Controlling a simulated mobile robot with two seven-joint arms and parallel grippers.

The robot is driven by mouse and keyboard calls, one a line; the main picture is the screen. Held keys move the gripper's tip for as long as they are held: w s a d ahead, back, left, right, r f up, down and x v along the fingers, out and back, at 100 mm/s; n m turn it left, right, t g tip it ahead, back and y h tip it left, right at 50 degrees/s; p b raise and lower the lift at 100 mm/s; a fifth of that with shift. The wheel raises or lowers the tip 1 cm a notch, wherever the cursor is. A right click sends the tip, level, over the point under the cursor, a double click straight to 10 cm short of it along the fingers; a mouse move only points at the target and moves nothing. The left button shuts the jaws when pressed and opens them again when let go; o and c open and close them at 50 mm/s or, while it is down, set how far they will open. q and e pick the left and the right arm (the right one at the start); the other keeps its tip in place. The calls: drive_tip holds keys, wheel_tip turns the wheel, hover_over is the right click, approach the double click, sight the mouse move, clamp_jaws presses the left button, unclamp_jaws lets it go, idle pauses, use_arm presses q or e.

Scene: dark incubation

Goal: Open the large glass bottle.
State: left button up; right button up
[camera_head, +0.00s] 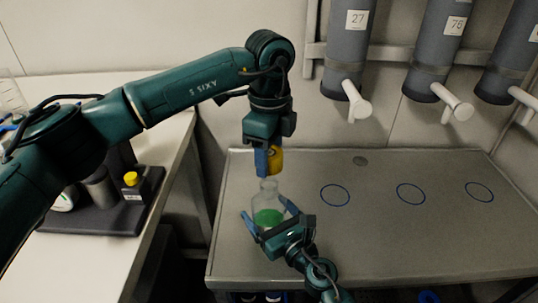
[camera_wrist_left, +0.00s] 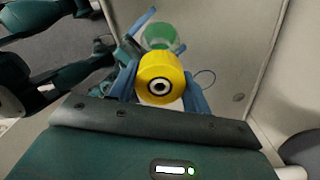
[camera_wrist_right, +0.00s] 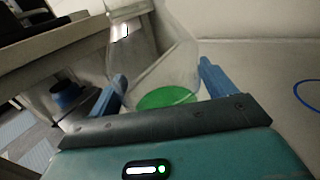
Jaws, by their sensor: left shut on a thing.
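The large glass bottle (camera_head: 268,205) is clear, with green liquid at its bottom and an open neck. It also shows in the right wrist view (camera_wrist_right: 160,60). My left gripper (camera_head: 269,160) is shut on a yellow cap (camera_head: 275,159), held apart just above the neck; the cap fills the middle of the left wrist view (camera_wrist_left: 160,78). My right gripper (camera_head: 271,222) has its blue fingers on either side of the bottle's body. I cannot tell whether both fingers touch the glass, or whether the bottle's base rests on the table.
The grey metal table (camera_head: 420,235) has blue circles (camera_head: 335,195) and much free room to the right. Grey cylinders with white spouts (camera_head: 357,105) hang above its back. At left, a white bench (camera_head: 85,260) carries a dark stand (camera_head: 90,219) and a small yellow-capped bottle (camera_head: 131,188).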

drive_tip(key=shift+o, duration=1.4)
